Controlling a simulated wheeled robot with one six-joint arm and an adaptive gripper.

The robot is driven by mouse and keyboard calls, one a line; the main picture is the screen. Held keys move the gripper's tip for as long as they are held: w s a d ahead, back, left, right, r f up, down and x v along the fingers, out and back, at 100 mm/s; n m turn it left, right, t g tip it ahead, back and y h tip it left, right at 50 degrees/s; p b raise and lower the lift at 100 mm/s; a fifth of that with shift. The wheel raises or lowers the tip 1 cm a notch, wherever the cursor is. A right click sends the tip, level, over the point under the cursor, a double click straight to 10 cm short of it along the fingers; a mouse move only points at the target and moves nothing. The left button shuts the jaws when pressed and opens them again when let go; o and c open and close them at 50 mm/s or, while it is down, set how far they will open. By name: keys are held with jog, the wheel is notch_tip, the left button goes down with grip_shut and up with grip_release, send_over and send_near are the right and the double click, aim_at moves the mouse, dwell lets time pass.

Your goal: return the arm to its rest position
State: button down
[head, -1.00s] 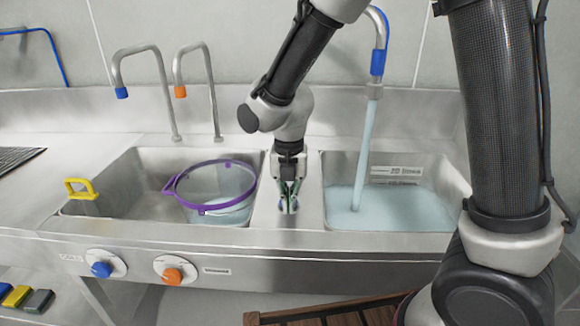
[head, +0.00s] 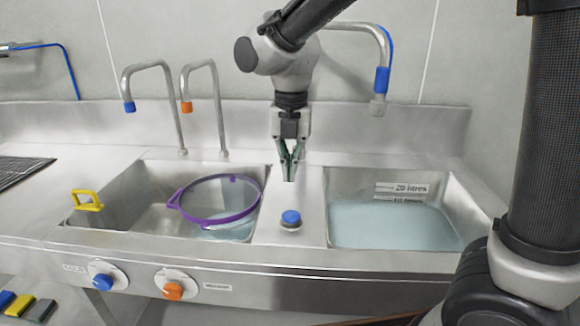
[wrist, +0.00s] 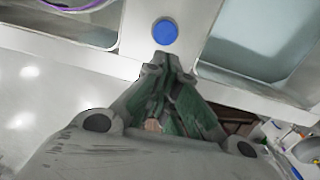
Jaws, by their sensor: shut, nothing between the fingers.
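My gripper (head: 290,176) hangs fingers down above the steel strip between the two sinks. Its fingers are shut with nothing between them. It is a little above and behind a blue push button (head: 291,218) on that strip, apart from it. In the wrist view the button (wrist: 165,33) shows just beyond the fingertips (wrist: 163,62). My arm reaches in from the top of the head view.
The right sink (head: 452,214) holds water up to its litre marks (head: 400,188); its blue-tipped tap (head: 382,80) is not running. The left sink (head: 125,205) holds a purple-rimmed vessel (head: 220,218). A yellow handle (head: 87,200) sits on its left edge. Two more taps (head: 130,106) (head: 186,106) stand behind.

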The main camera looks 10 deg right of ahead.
jog(key=s+d+r+m+t, duration=0.1)
jog(key=s+d+r+m, duration=0.1)
jog(key=s+d+m, duration=0.3)
jog(key=s+d+r+m+t, duration=0.1)
jog(key=s+d+m, duration=0.4)
jog(key=d+m, duration=0.9)
jog(key=s+d+r+m+t, duration=0.2)
jog(key=s+d+m, duration=0.3)
jog(key=d+m, duration=0.5)
jog(key=m, duration=0.4)
jog(key=shift+d+r+m, duration=0.2)
jog(key=shift+r+m, duration=0.2)
jog(key=shift+a, duration=0.1)
